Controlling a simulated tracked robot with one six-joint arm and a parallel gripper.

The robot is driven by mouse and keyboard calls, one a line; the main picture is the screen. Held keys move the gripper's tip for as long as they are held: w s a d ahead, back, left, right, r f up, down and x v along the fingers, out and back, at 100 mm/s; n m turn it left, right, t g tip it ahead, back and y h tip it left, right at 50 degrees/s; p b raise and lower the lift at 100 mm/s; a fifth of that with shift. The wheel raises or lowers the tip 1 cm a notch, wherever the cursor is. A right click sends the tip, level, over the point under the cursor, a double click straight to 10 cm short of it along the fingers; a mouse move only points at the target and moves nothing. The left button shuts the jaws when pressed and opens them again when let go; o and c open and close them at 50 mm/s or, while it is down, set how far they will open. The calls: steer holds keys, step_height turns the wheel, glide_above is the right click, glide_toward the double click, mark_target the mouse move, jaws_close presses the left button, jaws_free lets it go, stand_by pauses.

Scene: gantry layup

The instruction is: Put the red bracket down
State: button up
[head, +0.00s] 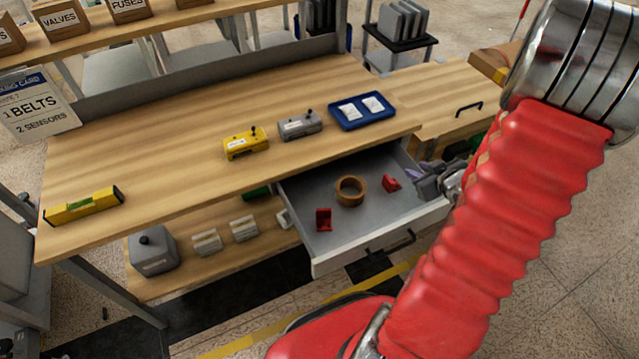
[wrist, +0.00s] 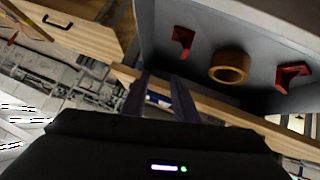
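Two red brackets lie apart in the open drawer (head: 333,255). In the head view one bracket (head: 324,219) is near the drawer's front left, and the other bracket (head: 391,183) is at the right, beyond a brown ring. Both also show in the wrist view, one bracket at the top (wrist: 183,40) and one at the right (wrist: 292,75). My gripper (head: 415,172) is at the drawer's right side, close to the right bracket. In the wrist view its two fingers (wrist: 160,85) stand apart with a gap between them, and no bracket is between them.
The brown ring (head: 351,191) lies between the brackets. The wooden bench top (head: 180,150) holds a yellow device (head: 245,143), a grey device (head: 299,125), a blue tray (head: 343,122) and a yellow level (head: 84,205). Its middle left is clear. A wooden cabinet (head: 440,118) stands right.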

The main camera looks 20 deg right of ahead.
steer(key=w+a+r+m+g+h, duration=0.1)
steer(key=a+r, duration=0.5)
steer(key=r, duration=0.2)
steer(key=w+a+r+g+h, duration=0.2)
steer(key=a+r, duration=0.4)
steer(key=r, duration=0.3)
steer(key=s+a+r+y, duration=0.1)
steer(key=s+a+r, duration=0.1)
steer(key=s+a, duration=0.2)
steer(key=s+a+r+g+y, duration=0.1)
steer(key=s+a, duration=0.4)
steer(key=a, duration=0.6)
steer(key=s+a+r+y, duration=0.3)
steer(key=s+a, duration=0.1)
steer(key=a, duration=0.3)
steer(key=shift+s+a+r, duration=0.15)
steer(key=shift+a+r, duration=0.1)
steer(key=shift+a, duration=0.05)
